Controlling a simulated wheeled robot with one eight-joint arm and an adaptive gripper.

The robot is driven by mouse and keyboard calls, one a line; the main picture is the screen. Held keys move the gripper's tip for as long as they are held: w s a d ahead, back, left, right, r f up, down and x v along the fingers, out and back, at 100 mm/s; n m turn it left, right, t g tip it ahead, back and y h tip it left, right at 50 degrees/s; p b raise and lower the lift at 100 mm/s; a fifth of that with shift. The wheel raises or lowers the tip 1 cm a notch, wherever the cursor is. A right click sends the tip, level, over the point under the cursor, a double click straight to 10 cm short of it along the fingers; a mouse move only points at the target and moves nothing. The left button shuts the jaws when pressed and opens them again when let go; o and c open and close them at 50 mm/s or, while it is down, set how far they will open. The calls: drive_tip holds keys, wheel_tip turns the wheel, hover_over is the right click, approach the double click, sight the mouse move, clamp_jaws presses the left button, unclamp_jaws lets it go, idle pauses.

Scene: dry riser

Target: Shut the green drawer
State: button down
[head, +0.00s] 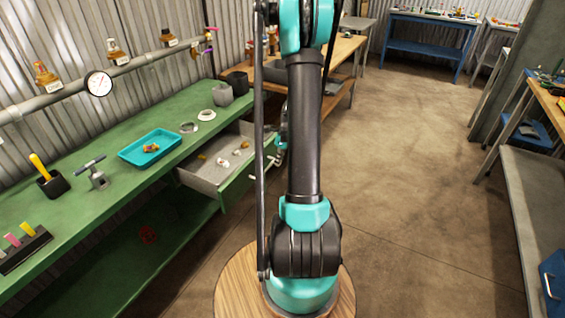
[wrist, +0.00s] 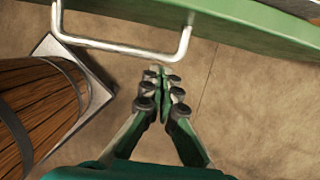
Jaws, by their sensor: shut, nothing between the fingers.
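The green drawer (head: 238,188) stands open, pulled out from under the green workbench (head: 75,205). Its grey inside holds several small fittings. In the wrist view the drawer's green front edge (wrist: 240,28) crosses the top, with its pale metal bar handle (wrist: 125,48) sticking out from it. My gripper (wrist: 163,72) is shut and empty. Its fingertips are just beside the right end of the handle in the picture; whether they touch it I cannot tell. In the head view my gripper (head: 281,150) is partly hidden behind my arm, near the drawer front.
A blue tray (head: 135,158), grey cups (head: 222,95) and a black holder (head: 50,183) stand on the workbench. A pipe with a gauge (head: 98,83) runs along the wall. A wooden bench (head: 345,48) stands beyond.

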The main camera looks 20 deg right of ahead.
idle(0.3)
hover_over(227, 154)
drive_tip(key=s+d, duration=0.1)
drive_tip(key=d, duration=0.2)
drive_tip(key=shift+s+a, duration=0.2)
idle(0.3)
